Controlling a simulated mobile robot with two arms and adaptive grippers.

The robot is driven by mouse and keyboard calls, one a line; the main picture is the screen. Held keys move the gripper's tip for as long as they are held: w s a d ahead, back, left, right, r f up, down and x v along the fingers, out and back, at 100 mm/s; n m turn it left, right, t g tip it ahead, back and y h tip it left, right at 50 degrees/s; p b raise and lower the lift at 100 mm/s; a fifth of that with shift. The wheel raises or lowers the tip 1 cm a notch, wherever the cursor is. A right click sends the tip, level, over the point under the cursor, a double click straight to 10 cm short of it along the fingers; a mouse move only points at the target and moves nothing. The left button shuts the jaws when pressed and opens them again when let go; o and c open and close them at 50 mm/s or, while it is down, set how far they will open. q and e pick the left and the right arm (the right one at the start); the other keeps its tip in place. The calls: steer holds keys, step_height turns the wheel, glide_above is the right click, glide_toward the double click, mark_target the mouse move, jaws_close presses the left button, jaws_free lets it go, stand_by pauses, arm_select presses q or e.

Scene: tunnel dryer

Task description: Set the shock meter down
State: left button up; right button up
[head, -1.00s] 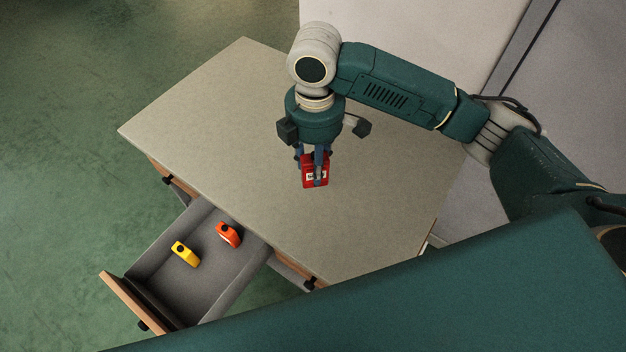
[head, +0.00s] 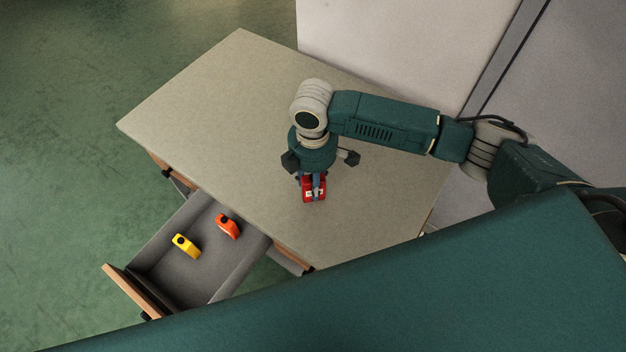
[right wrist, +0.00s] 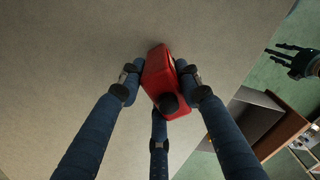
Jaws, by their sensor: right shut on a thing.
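The red shock meter (head: 307,197) is held upright or nearly so over the front part of the grey tabletop (head: 220,110). My right gripper (head: 314,189) points down and is shut on it. In the right wrist view the red body of the meter (right wrist: 158,70) sits between the blue fingers, with a dark round knob facing the camera. Whether its underside touches the tabletop I cannot tell. My left gripper (right wrist: 297,62) shows at the right edge of the right wrist view, its fingers apart and empty; it is outside the head view.
An open grey drawer (head: 190,283) juts out at the front left, holding a yellow device (head: 187,246) and an orange device (head: 228,227). The tabletop left of and behind the gripper is clear. A pale wall-like panel (head: 390,50) stands behind the table.

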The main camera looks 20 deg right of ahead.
steer(key=o, duration=1.2)
steer(key=shift+f, duration=0.1)
step_height(320, 180, up, 12)
steer(key=shift+r+b, duration=0.15)
steer(key=shift+b, duration=0.9)
